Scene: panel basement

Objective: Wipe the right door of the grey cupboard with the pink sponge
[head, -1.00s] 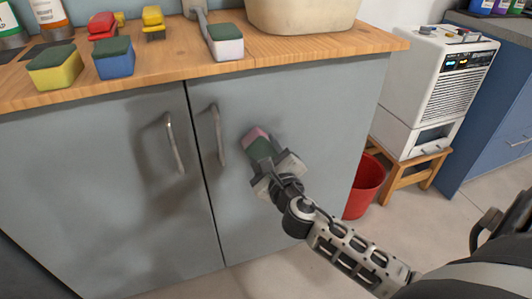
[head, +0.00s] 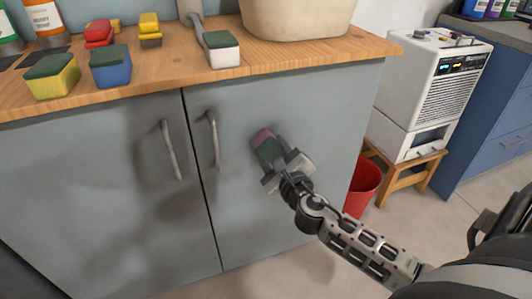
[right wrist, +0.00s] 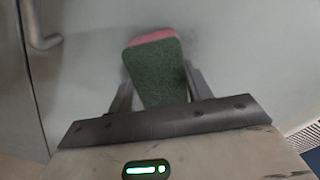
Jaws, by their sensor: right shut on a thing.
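The grey cupboard has a right door (head: 300,110) with a bar handle (head: 214,138) near its left edge. Dark smudges show on the door around the sponge. My right gripper (head: 282,163) is shut on the pink sponge (head: 263,139), in front of the upper middle of the right door. In the right wrist view the sponge (right wrist: 157,72) sits between the two fingers, green scouring side facing the camera and pink end at the door. It appears to be against the door, but exact contact is hard to tell. My left gripper is not in view.
On the wooden worktop (head: 290,54) stand a yellow sponge (head: 52,80), a blue sponge (head: 110,70), a white sponge (head: 222,52) and a beige tub (head: 298,15). A red bucket (head: 362,187) and a wooden stool (head: 405,175) bearing a white machine (head: 425,90) stand right of the cupboard.

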